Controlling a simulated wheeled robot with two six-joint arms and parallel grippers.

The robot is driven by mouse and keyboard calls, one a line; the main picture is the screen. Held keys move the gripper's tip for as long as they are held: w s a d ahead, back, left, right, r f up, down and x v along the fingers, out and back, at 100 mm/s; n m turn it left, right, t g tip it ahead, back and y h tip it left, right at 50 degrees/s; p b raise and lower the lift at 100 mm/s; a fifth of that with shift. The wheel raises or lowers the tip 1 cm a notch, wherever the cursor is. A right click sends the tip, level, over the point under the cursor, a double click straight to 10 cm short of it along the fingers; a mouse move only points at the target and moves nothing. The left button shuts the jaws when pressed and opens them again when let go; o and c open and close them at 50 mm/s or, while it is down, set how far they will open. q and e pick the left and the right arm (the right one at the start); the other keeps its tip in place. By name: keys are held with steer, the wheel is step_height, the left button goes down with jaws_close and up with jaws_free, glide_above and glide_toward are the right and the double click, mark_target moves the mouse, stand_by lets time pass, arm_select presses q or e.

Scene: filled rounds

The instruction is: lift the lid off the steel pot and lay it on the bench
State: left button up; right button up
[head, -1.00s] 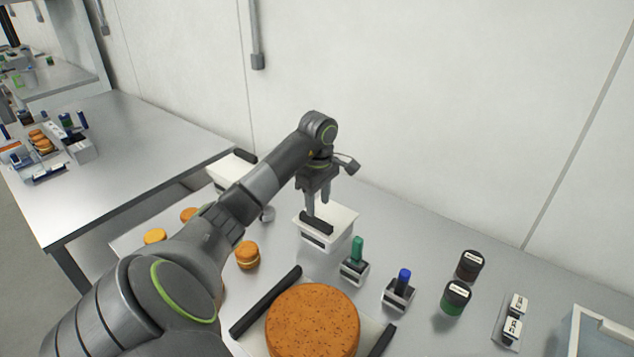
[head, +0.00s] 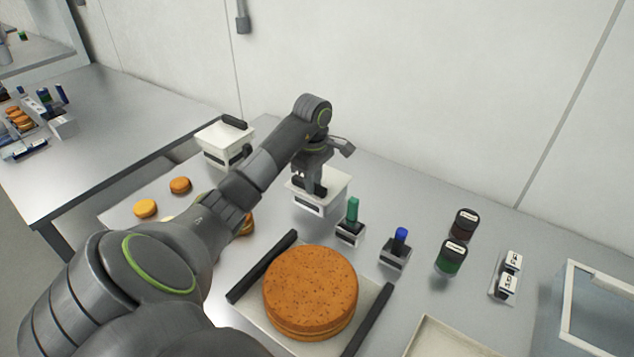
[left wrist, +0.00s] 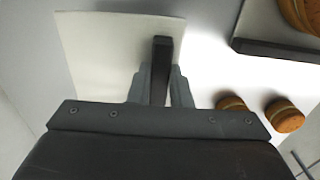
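The pot (head: 308,206) is a pale, square-sided vessel near the wall, right of centre in the head view. Its pale flat lid (head: 335,178) has a black bar handle (head: 312,187) and appears to sit on the pot. My left gripper (head: 313,183) points down at the handle. In the left wrist view, the lid (left wrist: 100,50) shows as a pale sheet, and the handle (left wrist: 161,58) stands between the fingers (left wrist: 160,88), which appear closed against both sides. The fingers partly hide the handle. My right gripper is out of view.
A large brown cake round (head: 310,285) lies on a tray with black handles (head: 365,320). A green stamp (head: 352,215), a blue stamp (head: 399,245) and two jars (head: 452,257) stand right of the pot. A second lidded pot (head: 222,145) stands left. Small rounds (head: 146,208) lie left.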

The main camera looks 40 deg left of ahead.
arm_select(q)
jaws_close()
steer(key=shift+r+p, duration=0.5)
step_height(320, 180, up, 14)
steer(key=p, duration=1.3)
steer(key=shift+p, duration=0.3)
steer(key=shift+f, duration=0.1)
